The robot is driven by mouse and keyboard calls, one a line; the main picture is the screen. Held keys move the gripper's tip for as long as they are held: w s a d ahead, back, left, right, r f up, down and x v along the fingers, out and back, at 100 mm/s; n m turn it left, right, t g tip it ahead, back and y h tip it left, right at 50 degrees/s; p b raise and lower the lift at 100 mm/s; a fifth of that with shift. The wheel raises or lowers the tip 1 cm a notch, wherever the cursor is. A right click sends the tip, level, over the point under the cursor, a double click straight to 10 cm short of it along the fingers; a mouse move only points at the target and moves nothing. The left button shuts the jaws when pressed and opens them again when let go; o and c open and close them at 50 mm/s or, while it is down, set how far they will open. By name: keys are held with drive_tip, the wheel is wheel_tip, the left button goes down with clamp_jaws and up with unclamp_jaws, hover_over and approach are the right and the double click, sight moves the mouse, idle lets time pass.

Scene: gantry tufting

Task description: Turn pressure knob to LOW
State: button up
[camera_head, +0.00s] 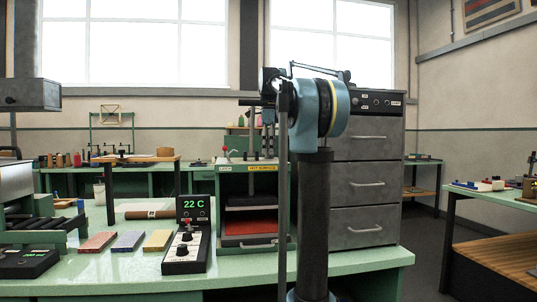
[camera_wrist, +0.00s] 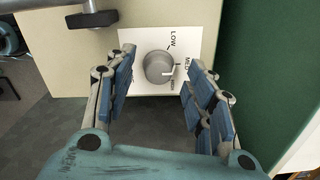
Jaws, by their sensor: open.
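The round grey pressure knob (camera_wrist: 158,66) sits on a white label plate (camera_wrist: 140,37) in the wrist view. The plate reads LOW above the knob, MED to the right and a partly covered word, likely HIGH, below that. A white mark on the knob points right, toward the side between MED and the lowest word. My gripper (camera_wrist: 160,62) is open, with one blue-padded finger on each side of the knob. Gaps show between the fingers and the knob. In the head view my arm hides the knob and most of the gripper.
The plate is on a cream panel (camera_wrist: 70,65); a dark handle (camera_wrist: 92,17) sticks out to its upper left. A green surface (camera_wrist: 260,75) lies right. In the head view, a control box (camera_head: 184,250) reading 22 C and a drawer cabinet (camera_head: 367,185) stand on the green bench (camera_head: 120,275).

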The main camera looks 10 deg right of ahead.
drive_tip(key=shift+f, duration=0.65)
drive_tip(key=shift+c, duration=0.5)
drive_tip(key=c, duration=1)
drive_tip(key=shift+n, duration=0.4)
drive_tip(key=n, duration=0.4)
drive_tip(key=shift+n, duration=0.4)
drive_tip(key=n, duration=0.6)
drive_tip(key=shift+n, duration=0.3)
